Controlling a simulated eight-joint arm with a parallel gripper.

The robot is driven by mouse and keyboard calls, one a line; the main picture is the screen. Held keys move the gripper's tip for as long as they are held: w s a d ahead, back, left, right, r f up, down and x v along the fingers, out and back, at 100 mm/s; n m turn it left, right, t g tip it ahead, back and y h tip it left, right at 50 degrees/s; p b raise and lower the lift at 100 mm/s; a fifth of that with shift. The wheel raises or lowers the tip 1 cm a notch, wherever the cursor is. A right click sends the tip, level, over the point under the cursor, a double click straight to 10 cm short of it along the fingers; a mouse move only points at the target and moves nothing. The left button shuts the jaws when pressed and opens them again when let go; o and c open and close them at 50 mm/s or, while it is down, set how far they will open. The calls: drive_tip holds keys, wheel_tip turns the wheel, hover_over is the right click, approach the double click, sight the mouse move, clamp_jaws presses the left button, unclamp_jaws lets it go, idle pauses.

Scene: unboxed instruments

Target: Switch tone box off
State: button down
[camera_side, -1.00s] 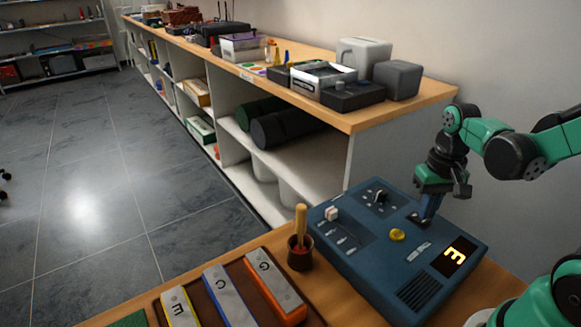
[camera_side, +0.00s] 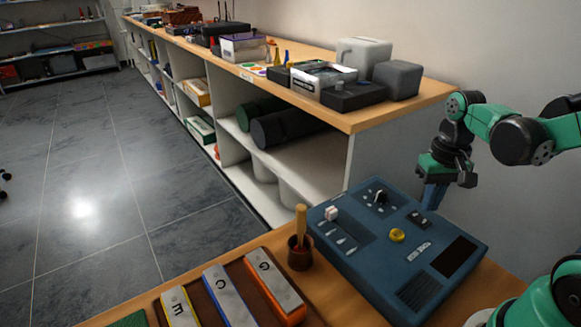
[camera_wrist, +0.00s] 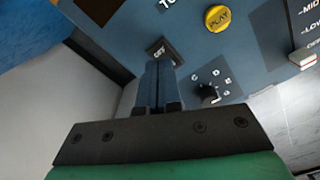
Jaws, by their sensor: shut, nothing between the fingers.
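The tone box (camera_side: 355,262) is a blue panel on the wooden table in the side view. Its display (camera_side: 455,257) is dark. A dark rocker switch (camera_side: 419,219) sits near its back right edge, and in the wrist view the switch (camera_wrist: 163,50) shows the word OFF. A yellow PLAY button (camera_side: 397,235) also shows in the wrist view (camera_wrist: 217,18).
On the box are a black knob (camera_side: 379,197) and a white slider (camera_side: 332,213). A brown cup with a wooden mallet (camera_side: 300,252) stands left of it. Chime bars (camera_side: 222,296) lie at the front. A shelf unit (camera_side: 340,120) stands behind.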

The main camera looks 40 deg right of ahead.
drive_tip(key=shift+r, duration=2.15)
drive_tip(key=w+a+r+n+t, duration=0.1)
drive_tip(key=w+a+n+t, duration=0.3)
drive_tip(key=a, duration=0.6)
drive_tip(key=n+t, duration=0.2)
drive_tip(key=t, duration=0.1)
drive_tip(key=shift+a+r, duration=0.2)
drive_tip(key=shift+r, duration=0.1)
